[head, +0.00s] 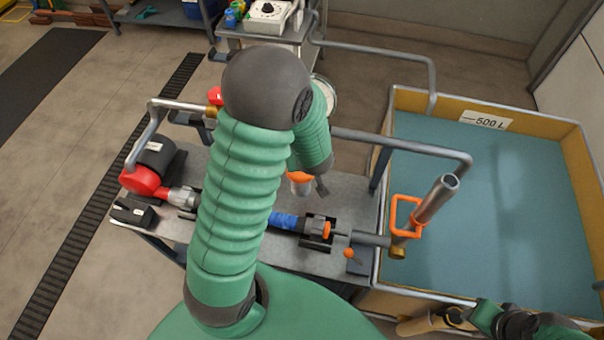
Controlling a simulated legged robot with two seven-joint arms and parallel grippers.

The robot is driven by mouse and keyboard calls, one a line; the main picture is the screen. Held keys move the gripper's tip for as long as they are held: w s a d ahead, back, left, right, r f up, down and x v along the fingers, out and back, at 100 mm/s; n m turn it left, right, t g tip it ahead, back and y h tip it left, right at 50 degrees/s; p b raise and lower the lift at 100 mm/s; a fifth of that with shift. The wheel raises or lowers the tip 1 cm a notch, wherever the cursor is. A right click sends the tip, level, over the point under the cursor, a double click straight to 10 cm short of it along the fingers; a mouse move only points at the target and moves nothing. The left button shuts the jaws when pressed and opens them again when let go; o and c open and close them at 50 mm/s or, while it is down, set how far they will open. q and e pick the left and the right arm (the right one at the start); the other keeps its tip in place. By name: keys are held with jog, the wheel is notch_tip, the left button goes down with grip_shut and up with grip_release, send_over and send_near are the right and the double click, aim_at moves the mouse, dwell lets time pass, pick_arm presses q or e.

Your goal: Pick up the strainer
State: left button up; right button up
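I cannot tell for certain which thing is the strainer. A round, pale, metal-rimmed object (326,92) shows partly behind my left forearm. A grey open-ended tube (437,199) with an orange square handle (405,216) stands tilted at the tank's near left edge. My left arm crosses the middle of the view, its elbow high, its forearm bent down over the bench. Its gripper (322,187) is small, dark and mostly hidden; its opening does not show. My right gripper (453,317) is low at the right, beside a tan cylindrical piece (415,325); its fingers are unclear.
The grey bench (345,205) carries a red and black motor pump (148,172), a blue hose section (285,221) and fittings. A yellow-rimmed tank (577,160) of water marked 500 L fills the right. Pipes cross behind the bench.

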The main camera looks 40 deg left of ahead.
pick_arm(q)
jog(key=b, duration=0.1)
send_over(301, 175)
jog(key=w, duration=0.1)
notch_tip(301, 175, down, 4)
jog(key=shift+a+f, duration=0.1)
jog(key=shift+f, duration=0.15)
jog(key=x, duration=0.3)
jog(key=shift+w+a+r+b, duration=0.1)
jog(key=shift+w+r+b, duration=0.05)
jog(key=shift+w+b, duration=0.2)
jog(key=x, duration=0.4)
jog(key=shift+s+a+f+b, duration=0.2)
jog(key=shift+s+f+b, duration=0.05)
jog(key=shift+f+b, duration=0.1)
jog(key=shift+w+f, duration=0.15)
jog(key=shift+w, duration=0.1)
pick_arm(e)
jog(key=x, duration=0.3)
jog(key=shift+s+f, duration=0.15)
jog(key=shift+f, duration=0.1)
pick_arm(q)
jog(key=c, duration=1.4)
pick_arm(e)
jog(key=shift+s+a, duration=0.1)
jog(key=shift+a, duration=0.05)
